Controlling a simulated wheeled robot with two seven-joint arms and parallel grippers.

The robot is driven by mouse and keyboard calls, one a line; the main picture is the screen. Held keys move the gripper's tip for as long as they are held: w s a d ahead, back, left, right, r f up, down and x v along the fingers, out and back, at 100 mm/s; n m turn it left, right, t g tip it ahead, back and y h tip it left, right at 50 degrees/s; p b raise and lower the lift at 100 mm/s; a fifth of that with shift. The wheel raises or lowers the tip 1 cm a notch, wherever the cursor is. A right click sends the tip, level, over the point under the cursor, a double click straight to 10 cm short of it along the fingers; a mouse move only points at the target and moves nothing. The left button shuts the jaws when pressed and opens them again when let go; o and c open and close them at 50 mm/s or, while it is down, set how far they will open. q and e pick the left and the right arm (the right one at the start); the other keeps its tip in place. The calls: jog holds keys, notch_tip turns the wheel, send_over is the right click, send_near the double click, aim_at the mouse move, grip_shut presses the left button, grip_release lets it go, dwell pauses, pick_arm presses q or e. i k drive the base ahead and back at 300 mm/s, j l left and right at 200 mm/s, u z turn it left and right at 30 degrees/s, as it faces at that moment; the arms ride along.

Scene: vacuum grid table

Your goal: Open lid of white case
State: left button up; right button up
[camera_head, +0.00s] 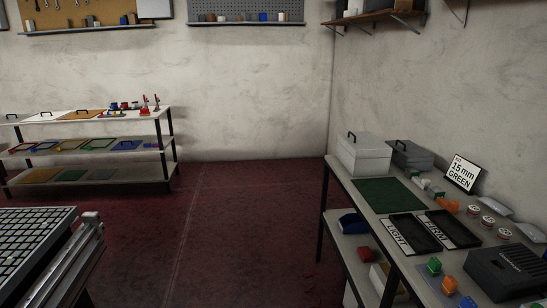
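The white case (362,157) stands at the far left end of the table on the right. Its lid (362,142) lies flat on top and looks shut, with a dark handle on it. Neither of my grippers shows in the head view, and nothing is seen touching the case.
A dark grey case (410,155) stands right beside the white one. In front lie a green mat (388,195), two black trays (432,231) and several small blocks. A sign (464,174) leans behind. The vacuum grid table (32,238) is at left; red floor (215,230) between is clear.

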aim_at(360, 145)
jog(key=i+j+z, duration=0.1)
jog(key=i+z, duration=0.3)
jog(key=i, duration=0.2)
jog(key=i+j+z, duration=0.35)
jog(key=i, duration=0.25)
jog(key=i+j+z, duration=0.4)
jog(key=i+j, duration=0.05)
jog(key=i, duration=0.05)
